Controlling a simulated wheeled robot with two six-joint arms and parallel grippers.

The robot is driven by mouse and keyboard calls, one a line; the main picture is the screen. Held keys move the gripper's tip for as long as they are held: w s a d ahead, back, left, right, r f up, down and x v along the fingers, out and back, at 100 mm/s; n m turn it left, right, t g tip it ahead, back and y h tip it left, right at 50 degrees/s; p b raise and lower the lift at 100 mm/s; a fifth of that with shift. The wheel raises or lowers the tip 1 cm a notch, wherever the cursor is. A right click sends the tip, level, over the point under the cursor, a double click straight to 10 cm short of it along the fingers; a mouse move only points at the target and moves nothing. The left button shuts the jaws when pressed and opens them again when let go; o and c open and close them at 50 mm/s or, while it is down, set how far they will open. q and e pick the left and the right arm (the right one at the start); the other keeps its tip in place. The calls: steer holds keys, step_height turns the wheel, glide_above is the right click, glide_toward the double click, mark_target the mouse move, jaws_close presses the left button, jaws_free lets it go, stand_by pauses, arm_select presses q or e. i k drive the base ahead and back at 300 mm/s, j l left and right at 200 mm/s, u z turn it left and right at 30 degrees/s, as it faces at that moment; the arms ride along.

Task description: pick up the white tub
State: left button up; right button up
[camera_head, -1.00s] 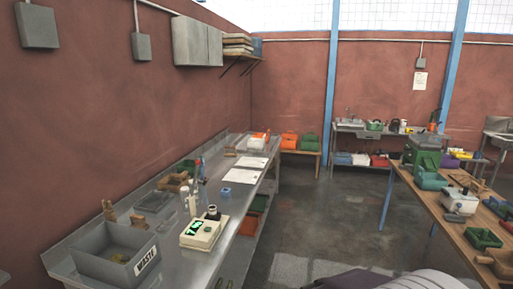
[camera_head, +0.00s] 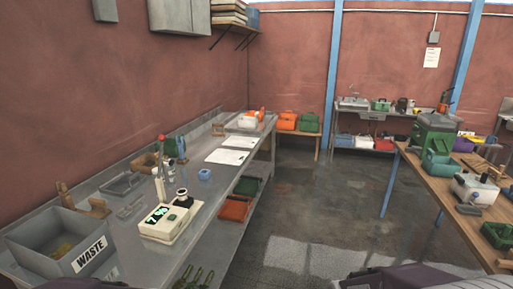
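No tub is plain to see. A white object (camera_head: 247,122) lies at the far end of the left steel bench beside an orange one, too small to identify. A white box (camera_head: 343,141) sits on the low shelf of the back table. I cannot tell whether either is the white tub. Neither gripper shows; dark parts of my own body show at the bottom edge.
The steel bench (camera_head: 205,185) carries a grey WASTE bin (camera_head: 82,262), a scale (camera_head: 168,222) with a dark-topped jar, a blue cup (camera_head: 205,175) and papers (camera_head: 227,156). A wooden table (camera_head: 415,185) stands right. The floor (camera_head: 320,200) between is clear.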

mark_target(245, 122)
steer(key=i+l+z, duration=0.2)
steer(key=i+l, duration=0.25)
steer(key=i, duration=0.6)
steer(key=i+l+z, duration=0.2)
steer(key=i, duration=0.9)
steer(key=i+l+z, duration=0.2)
steer(key=i, duration=0.9)
steer(key=i+u, duration=0.1)
steer(key=i, duration=1.3)
steer(key=i+l, duration=0.15)
steer(key=i, duration=1.25)
steer(key=i+u, duration=0.4)
steer(key=i, duration=0.2)
steer(key=i+l+u, duration=0.15)
steer(key=i+u, duration=0.25)
steer(key=i, duration=0.2)
steer(key=i+j+u, duration=0.1)
steer(key=u, duration=0.3)
steer(key=i+u, duration=0.25)
steer(key=u, duration=0.2)
steer(key=i+u, duration=0.15)
steer(key=u, duration=0.25)
steer(key=i+u, duration=0.2)
steer(key=u, duration=0.2)
steer(key=i+l+u, duration=0.1)
steer(key=u, duration=0.35)
steer(key=l, duration=0.1)
